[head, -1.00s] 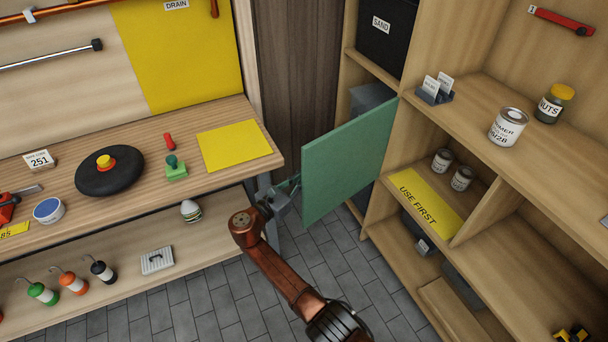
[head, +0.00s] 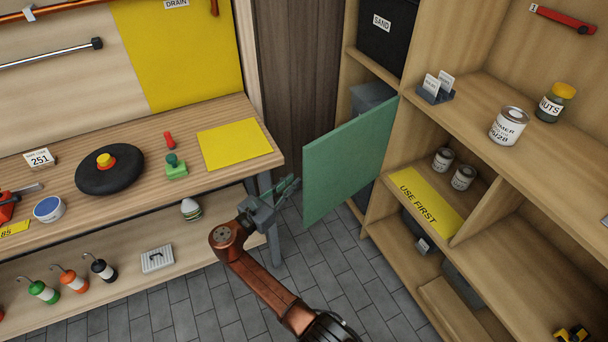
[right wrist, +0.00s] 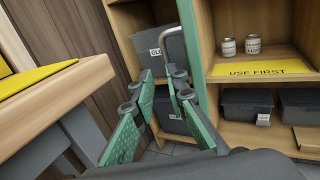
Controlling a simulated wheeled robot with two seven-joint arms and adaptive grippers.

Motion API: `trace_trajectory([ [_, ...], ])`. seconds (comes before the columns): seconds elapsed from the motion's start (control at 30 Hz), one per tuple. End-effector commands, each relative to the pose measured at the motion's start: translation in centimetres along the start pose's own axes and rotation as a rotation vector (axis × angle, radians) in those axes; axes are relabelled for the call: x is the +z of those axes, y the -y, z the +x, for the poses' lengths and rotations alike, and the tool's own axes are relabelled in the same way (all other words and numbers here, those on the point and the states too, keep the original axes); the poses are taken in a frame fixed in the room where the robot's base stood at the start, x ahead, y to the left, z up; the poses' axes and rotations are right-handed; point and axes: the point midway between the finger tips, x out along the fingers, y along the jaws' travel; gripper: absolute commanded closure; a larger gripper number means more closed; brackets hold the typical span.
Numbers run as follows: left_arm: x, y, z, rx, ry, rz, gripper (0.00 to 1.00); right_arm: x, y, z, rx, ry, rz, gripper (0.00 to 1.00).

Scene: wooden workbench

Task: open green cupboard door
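The green cupboard door (head: 348,160) stands swung out from the shelf unit, its free edge toward the workbench. In the right wrist view the door shows nearly edge-on (right wrist: 189,22), with a silver bar handle (right wrist: 163,38) on its left side. My right gripper (head: 294,187) is just left of the door's free edge in the head view. In the right wrist view its green fingers (right wrist: 159,82) are apart, with nothing seen between them. The fingertips overlap the handle's lower part in view; I cannot tell whether they touch it. My left gripper is not in view.
The workbench (head: 225,107) and its leg are close to the left of my right gripper. The shelf unit (head: 480,130) with cans and bins stands right of the door. Grey bins (right wrist: 152,50) show behind the door. Tiled floor (head: 335,265) is clear below.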

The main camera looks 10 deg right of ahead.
Motion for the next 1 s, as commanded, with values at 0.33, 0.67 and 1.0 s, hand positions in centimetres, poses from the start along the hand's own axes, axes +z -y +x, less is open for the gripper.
trace_trajectory([
  [0.33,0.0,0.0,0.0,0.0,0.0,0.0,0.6,-0.3,0.3,-5.0,-0.01,-0.003,-0.003,0.87],
  [0.67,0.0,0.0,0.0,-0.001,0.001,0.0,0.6,-0.3,0.4,-5.6,-0.012,-0.003,-0.004,0.87],
  [1.0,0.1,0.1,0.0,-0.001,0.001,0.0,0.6,-8.4,4.9,-3.5,-0.065,-0.175,0.117,1.0],
])
